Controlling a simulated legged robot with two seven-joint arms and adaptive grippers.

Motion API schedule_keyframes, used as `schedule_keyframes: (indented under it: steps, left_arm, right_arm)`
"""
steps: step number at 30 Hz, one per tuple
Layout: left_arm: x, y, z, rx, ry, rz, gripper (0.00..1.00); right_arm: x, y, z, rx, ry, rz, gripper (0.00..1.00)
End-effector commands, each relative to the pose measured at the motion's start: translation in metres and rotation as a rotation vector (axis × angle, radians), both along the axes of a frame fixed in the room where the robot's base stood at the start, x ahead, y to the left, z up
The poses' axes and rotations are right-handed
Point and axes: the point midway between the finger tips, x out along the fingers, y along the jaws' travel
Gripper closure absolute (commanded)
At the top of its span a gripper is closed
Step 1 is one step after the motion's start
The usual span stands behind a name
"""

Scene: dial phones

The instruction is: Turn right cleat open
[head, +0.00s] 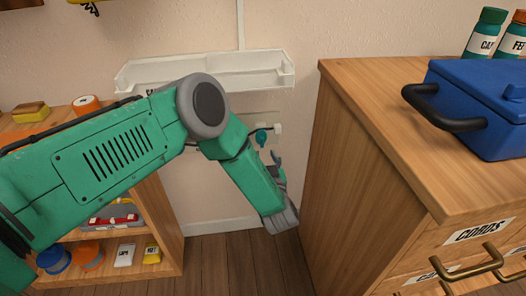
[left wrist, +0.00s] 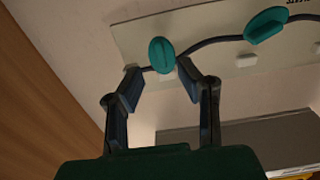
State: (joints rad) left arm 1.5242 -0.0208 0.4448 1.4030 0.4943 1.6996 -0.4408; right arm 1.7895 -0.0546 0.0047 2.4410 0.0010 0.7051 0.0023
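The teal cleat nearest the wooden cabinet, the right cleat (head: 262,137), sits on a pale wall panel in the head view. In the left wrist view this cleat (left wrist: 162,55) stands roughly upright over a dark cord, just beyond the fingertips and between them. A second teal cleat (left wrist: 267,25) lies slanted across the cord; my arm seems to hide it in the head view. My left gripper (head: 278,160) is open and empty below the right cleat; its two fingers (left wrist: 158,78) also show in the left wrist view. Contact cannot be told. My right gripper is not in view.
A wooden cabinet (head: 345,160) stands close right of my left gripper, with a blue box (head: 475,105) on top. A white wall tray (head: 255,72) is above the panel. A wooden shelf (head: 160,225) with small items stands left. Floor between is clear.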

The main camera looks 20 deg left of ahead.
Motion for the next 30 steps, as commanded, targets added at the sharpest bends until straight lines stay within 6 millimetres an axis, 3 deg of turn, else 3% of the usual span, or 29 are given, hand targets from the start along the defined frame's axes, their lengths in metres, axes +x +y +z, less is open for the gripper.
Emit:
schedule_keyframes:
  steps: [3, 9, 20, 21, 24, 30]
  left_arm:
    - [0.020, 0.013, -0.003, -0.001, -0.003, 0.001, 0.69]
    - [0.040, 0.024, -0.001, -0.001, -0.001, 0.000, 0.69]
    - [0.045, 0.028, 0.000, -0.001, 0.001, -0.002, 0.69]
    - [0.045, 0.027, 0.000, -0.001, 0.001, -0.002, 0.72]
    - [0.045, 0.027, 0.000, -0.001, 0.001, -0.002, 1.00]
    - [0.045, 0.027, 0.000, -0.001, 0.000, -0.002, 1.00]
  right_arm:
    - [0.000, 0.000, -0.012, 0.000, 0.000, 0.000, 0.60]
    - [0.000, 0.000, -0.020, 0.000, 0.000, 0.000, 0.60]
    - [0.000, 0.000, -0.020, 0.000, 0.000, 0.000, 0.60]
    - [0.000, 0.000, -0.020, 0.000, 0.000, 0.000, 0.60]
    - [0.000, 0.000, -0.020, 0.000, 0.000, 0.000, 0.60]
    - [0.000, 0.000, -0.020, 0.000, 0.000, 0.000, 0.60]
